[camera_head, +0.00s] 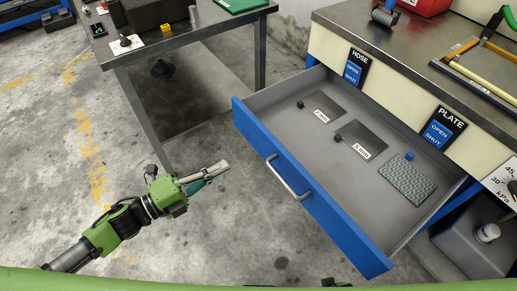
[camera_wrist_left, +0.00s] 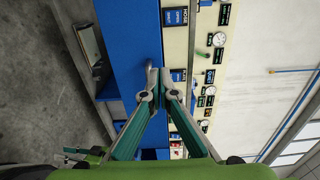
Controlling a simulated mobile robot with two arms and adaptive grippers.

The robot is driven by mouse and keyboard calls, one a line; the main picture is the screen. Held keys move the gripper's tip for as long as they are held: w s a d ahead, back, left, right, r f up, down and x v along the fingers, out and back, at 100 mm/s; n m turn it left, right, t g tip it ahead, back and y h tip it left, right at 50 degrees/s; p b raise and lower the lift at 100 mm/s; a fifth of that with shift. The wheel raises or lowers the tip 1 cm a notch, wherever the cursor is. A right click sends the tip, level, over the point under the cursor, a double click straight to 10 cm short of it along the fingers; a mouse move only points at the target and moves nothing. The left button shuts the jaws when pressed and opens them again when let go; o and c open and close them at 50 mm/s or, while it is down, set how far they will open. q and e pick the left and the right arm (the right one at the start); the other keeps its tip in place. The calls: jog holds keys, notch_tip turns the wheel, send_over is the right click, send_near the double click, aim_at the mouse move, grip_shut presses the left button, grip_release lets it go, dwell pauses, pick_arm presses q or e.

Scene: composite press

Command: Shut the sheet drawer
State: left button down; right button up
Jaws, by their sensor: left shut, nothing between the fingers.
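The sheet drawer (camera_head: 240,108) with a blue front stands pulled out of the workbench in the head view. Its silver bar handle (camera_head: 288,178) is on the blue front. Inside lie two dark sheets marked 1 mm (camera_head: 322,107) and 3 mm (camera_head: 360,147), and a grey-green patterned plate (camera_head: 407,180). My left gripper (camera_head: 222,167) is shut and empty, apart from the drawer, to the left of the handle. In the left wrist view its fingertips (camera_wrist_left: 158,95) meet in front of the blue drawer front (camera_wrist_left: 130,40). My right gripper cannot be made out.
A metal table (camera_head: 120,60) stands at the back left with a green tray and small items. The workbench top (camera_head: 400,50) holds a framed tool and a red box. HOSE and PLATE labels (camera_head: 443,127) mark the bench front. The floor left of the drawer is clear.

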aim_at(270, 141)
pick_arm(q)
jog(key=x, duration=1.3)
jog(key=shift+w+d, duration=0.1)
jog(key=shift+w, duration=0.05)
